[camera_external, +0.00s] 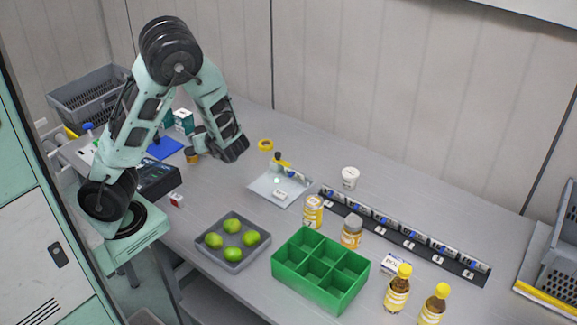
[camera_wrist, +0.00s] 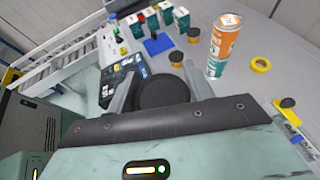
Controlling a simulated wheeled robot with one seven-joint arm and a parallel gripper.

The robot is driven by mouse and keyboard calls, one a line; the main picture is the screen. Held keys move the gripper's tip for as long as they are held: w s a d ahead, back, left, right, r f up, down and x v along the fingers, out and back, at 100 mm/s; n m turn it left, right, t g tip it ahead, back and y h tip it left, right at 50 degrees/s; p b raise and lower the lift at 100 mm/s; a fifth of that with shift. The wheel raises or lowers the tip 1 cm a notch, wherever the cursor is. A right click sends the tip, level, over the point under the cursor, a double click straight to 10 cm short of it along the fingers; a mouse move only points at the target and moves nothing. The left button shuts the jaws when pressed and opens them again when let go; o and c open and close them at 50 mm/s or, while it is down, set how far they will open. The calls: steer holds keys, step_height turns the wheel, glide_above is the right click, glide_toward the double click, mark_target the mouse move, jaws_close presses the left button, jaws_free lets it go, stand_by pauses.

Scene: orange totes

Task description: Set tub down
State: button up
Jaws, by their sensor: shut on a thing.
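My gripper (camera_wrist: 163,98) is shut on a round, black-topped tub (camera_wrist: 163,91), with one grey finger at each side of it. Only the dark round top shows clearly, and the tub's lower part is hidden. In the external view, my gripper (camera_external: 199,144) is low over the back left of the grey table (camera_external: 320,155). The held tub is not clear there, so I cannot tell whether it touches the table. Two small amber jars with black lids (camera_wrist: 176,59) stand just beyond it in the wrist view.
An orange-and-white can (camera_wrist: 223,46), a yellow tape roll (camera_wrist: 260,65) and a blue mat (camera_wrist: 158,43) are nearby. A dark printed box (camera_wrist: 124,80) lies left. A grey tray of green fruit (camera_external: 233,262) and a green divided bin (camera_external: 322,292) stand at the front.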

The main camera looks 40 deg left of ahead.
steer(key=w+a+f+t+b, duration=0.1)
steer(key=w+a+b, duration=0.1)
steer(key=w, duration=0.5)
steer(key=w+a+f+m+b, duration=0.1)
steer(key=w+f+b, duration=0.15)
steer(key=w, duration=0.45)
steer(key=w+a+f+t+b, duration=0.1)
steer(key=w+a+b, duration=0.15)
steer(key=w, duration=0.45)
steer(key=w+a+r+m+t+h+b, duration=0.1)
steer(key=w+a+r+b, duration=0.2)
steer(key=w+a, duration=0.4)
steer(key=w+a+r+m+h+b, duration=0.1)
steer(key=w+a+r+b, duration=0.15)
steer(key=w+a, duration=0.45)
steer(key=f, duration=1.2)
steer(key=f+b, duration=0.1)
steer(key=f, duration=0.5)
steer(key=shift+w+d+f, duration=0.2)
steer(key=shift+w+d, duration=0.2)
steer(key=shift+t, duration=0.3)
steer(key=shift+f, duration=2.3)
steer(key=shift+f, duration=0.1)
